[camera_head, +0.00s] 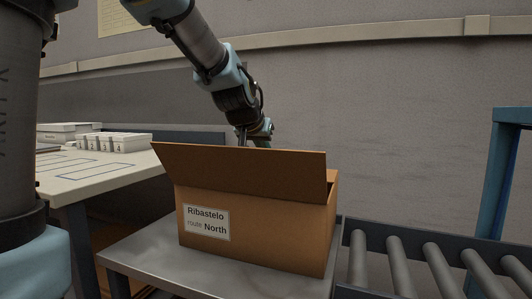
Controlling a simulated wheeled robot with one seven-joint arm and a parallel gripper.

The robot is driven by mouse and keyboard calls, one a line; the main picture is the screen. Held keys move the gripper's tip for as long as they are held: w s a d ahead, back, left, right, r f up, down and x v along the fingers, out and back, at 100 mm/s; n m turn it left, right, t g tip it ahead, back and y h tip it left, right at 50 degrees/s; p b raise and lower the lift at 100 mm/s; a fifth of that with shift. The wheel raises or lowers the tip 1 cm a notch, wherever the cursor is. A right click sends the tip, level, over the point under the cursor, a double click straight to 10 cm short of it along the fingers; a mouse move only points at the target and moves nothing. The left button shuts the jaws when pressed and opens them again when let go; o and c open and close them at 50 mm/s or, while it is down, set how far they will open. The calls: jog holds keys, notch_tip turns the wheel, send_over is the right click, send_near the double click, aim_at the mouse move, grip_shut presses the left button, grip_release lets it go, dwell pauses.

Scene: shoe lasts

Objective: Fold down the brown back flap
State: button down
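A brown cardboard box (270,235) stands on a grey metal table, with a white label (207,222) reading "Ribastelo route North" on its near face. A wide brown flap (245,172) stands up along the near side of the box and leans outward. It hides the box's opening, and I cannot make out a back flap behind it. My gripper (256,140) reaches down behind the top edge of this flap, over the far part of the box. Its fingertips are hidden by the flap, so whether it is open or touching anything does not show.
A roller conveyor (430,262) adjoins the metal table (150,258) at the right, with a blue frame (492,205) beyond it. A pale worktable (95,175) with white boxes (115,142) stands at the left. The wall is behind.

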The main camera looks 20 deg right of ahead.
jog(key=shift+s+a+f, duration=0.1)
jog(key=shift+s+f, duration=0.05)
jog(key=shift+f, duration=0.25)
dwell(0.4)
